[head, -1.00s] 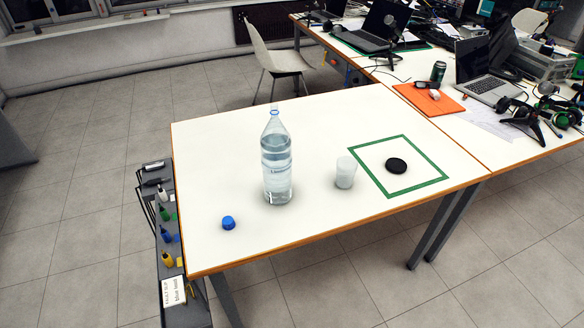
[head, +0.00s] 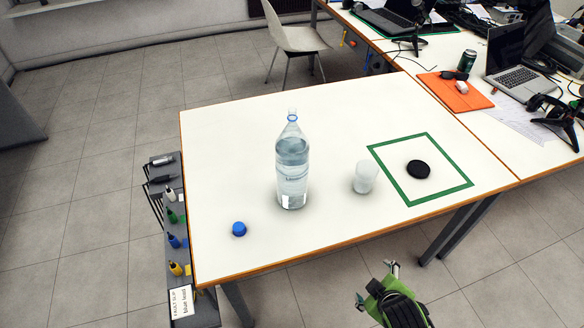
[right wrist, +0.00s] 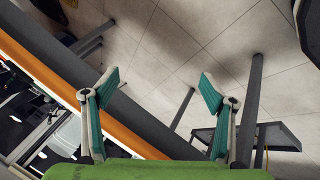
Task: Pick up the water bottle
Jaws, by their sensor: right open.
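The water bottle (head: 292,172) is large, clear and partly filled, with an open-looking top. It stands upright on the white table (head: 330,120), left of a frosted cup. A blue cap (head: 239,229) lies on the table to the bottle's lower left. My right gripper (head: 374,283) is at the bottom of the head view, beyond the table's front edge and apart from the bottle. In the right wrist view its two teal-padded fingers (right wrist: 160,92) are wide apart with nothing between them. My left gripper is not in view.
The frosted cup (head: 364,177) stands right of the bottle. A black disc (head: 419,169) lies inside a green square outline (head: 462,187). A side rack (head: 170,205) with small bottles flanks the table's left edge. A second desk with laptops (head: 521,84) adjoins at the right.

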